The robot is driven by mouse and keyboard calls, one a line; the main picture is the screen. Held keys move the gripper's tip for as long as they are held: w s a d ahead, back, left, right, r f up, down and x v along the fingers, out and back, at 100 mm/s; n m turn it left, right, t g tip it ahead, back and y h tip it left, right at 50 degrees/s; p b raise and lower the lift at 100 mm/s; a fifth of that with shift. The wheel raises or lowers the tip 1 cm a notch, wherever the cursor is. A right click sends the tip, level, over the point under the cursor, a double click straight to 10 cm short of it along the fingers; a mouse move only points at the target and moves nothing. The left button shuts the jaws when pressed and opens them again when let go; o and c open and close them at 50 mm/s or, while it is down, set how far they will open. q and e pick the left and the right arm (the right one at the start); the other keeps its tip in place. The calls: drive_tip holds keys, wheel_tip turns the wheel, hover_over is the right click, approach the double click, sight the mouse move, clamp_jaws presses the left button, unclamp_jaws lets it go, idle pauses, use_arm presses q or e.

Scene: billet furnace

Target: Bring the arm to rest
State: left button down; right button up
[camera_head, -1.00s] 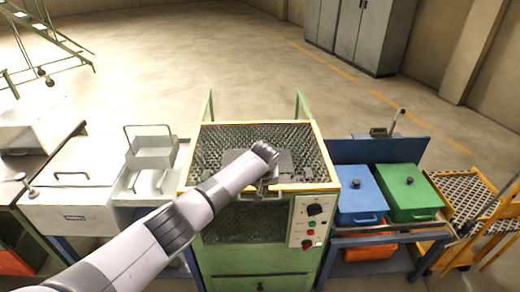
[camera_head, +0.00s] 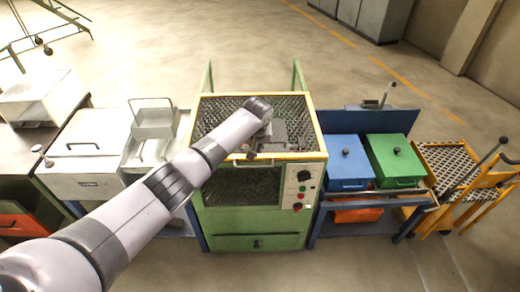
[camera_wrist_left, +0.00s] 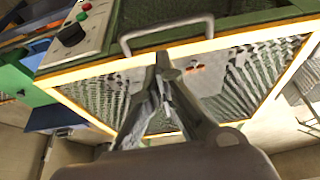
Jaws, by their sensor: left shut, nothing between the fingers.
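My left arm comes in from the lower left in the head view and reaches over the green furnace with the yellow rim (camera_head: 318,135). My left gripper (camera_head: 254,154) is partly hidden by its own wrist, above the furnace near its front rim. In the left wrist view the gripper (camera_wrist_left: 163,62) has its fingertips together with nothing between them. They show close to the grey bar handle (camera_wrist_left: 166,30) at the furnace's yellow edge; whether they touch it I cannot tell. My right gripper is in neither view.
A control panel (camera_head: 302,187) is on the furnace front. To the right stand a blue box (camera_head: 345,172), a green box (camera_head: 395,163) and a yellow cart (camera_head: 455,160). To the left are a white lidded box (camera_head: 85,165) and a wire-handled tray (camera_head: 153,122). Floor behind is open.

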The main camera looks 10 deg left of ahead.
use_arm(q)
drive_tip(key=s+a+f+m+b, duration=0.1)
drive_tip(key=s+f+b, duration=0.1)
drive_tip(key=s+f, duration=0.85)
drive_tip(key=s+f+m+g+h+b, duration=0.1)
drive_tip(key=s+f+b, duration=0.3)
drive_tip(key=f, duration=1.1)
drive_tip(key=s+a+f+m+b, duration=0.1)
drive_tip(key=s+f, duration=0.8)
drive_tip(key=f, duration=0.3)
drive_tip(key=s+a+f+m+b, duration=0.1)
drive_tip(key=s+f, duration=0.5)
drive_tip(key=s, duration=0.7)
drive_tip(key=s+a+f+g+b, duration=0.1)
drive_tip(key=s+f+b, duration=0.2)
drive_tip(key=s+f, duration=0.4)
drive_tip(key=s+a+f+m+b, duration=0.1)
drive_tip(key=s+f, duration=0.6)
drive_tip(key=s, duration=1.2)
drive_tip(key=shift+s+a+m+g+b, duration=0.3)
drive_tip(key=shift+g+b, duration=0.1)
drive_tip(key=shift+b, duration=0.35)
drive_tip(key=c, duration=2.4)
unclamp_jaws()
drive_tip(key=shift+w, duration=0.1)
